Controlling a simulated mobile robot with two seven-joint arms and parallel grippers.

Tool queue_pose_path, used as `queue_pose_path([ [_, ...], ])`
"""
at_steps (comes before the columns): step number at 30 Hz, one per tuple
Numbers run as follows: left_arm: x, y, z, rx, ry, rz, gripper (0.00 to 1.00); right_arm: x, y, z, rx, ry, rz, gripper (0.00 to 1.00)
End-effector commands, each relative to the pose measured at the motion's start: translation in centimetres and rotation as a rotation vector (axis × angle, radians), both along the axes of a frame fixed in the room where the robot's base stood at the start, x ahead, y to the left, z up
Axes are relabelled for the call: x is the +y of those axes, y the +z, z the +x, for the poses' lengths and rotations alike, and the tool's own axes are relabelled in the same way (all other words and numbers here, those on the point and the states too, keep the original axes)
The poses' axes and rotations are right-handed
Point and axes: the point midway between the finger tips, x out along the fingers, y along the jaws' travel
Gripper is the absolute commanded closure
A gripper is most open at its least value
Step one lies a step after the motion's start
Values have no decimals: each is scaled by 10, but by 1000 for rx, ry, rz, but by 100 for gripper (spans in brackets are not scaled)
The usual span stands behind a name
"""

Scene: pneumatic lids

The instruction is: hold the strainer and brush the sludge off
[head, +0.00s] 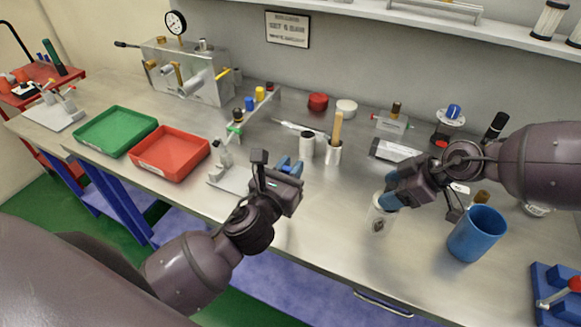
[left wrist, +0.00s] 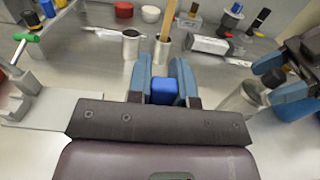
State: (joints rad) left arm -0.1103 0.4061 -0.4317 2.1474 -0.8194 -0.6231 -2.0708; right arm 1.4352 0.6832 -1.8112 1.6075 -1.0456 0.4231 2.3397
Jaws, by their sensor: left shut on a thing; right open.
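My left gripper (head: 287,166) is above the front middle of the bench. In the left wrist view its fingers are shut on a small blue piece (left wrist: 164,91); I cannot tell whether this is part of the strainer. A wooden handle (head: 337,126), probably the brush's, stands up from a metal cup (head: 333,153) beyond that gripper. A grey cylinder (head: 306,144) with a dark top stands beside the cup. My right gripper (head: 389,193) is open at the top of a clear jar (head: 379,220); contact is unclear. I see no clear strainer mesh or sludge.
A blue bin (head: 477,233) stands right of the jar. Red (head: 171,153) and green (head: 116,130) trays lie to the left. A clamp stand (head: 228,172) is just left of my left gripper. A white-grey box (head: 396,151) lies behind my right gripper.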

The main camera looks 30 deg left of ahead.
Motion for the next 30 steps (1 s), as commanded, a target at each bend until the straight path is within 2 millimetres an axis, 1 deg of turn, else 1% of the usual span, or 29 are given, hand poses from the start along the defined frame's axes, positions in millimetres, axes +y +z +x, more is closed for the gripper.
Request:
queue_pose_path([
  [13, 0, 1, 0, 0, 0, 0, 100, 0, 0, 0, 0, 0, 0, 40],
  [24, 0, 9, 0, 1, 0, 0, 100, 0, 1, 0, 1, 1, 1, 40],
  [30, 0, 9, 0, 2, 0, 0, 100, 0, 0, 0, -1, 1, 1, 40],
])
